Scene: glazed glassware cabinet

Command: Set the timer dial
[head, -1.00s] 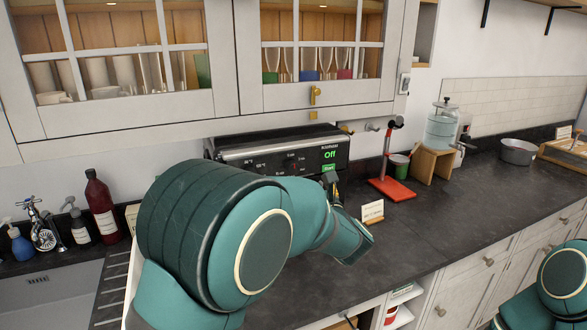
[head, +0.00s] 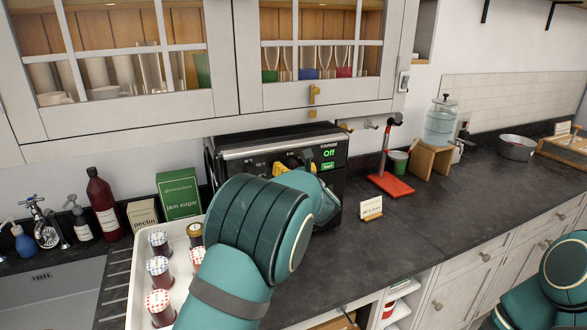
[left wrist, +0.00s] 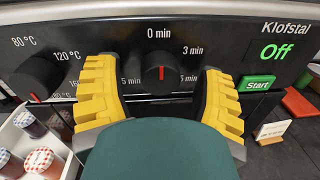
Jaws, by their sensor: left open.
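The timer dial (left wrist: 160,73) is a black round knob on the black oven panel, in the middle of the left wrist view. Its red mark stands upright, towards "0 min". Marks for 3 min and 5 min are printed around it. My left gripper (left wrist: 158,78) is open, with one yellow finger on each side of the dial and a gap to it on both sides. In the head view my left gripper (head: 294,163) is at the front of the oven (head: 240,152) and hides the dial. My right gripper is out of view.
A temperature dial (left wrist: 38,77) is left of the timer dial. A green Start button (left wrist: 257,83) and a display reading Off (left wrist: 276,51) are to the right. A white tray (head: 138,262) with several jars stands left of my arm. A red stand (head: 391,184) is on the right.

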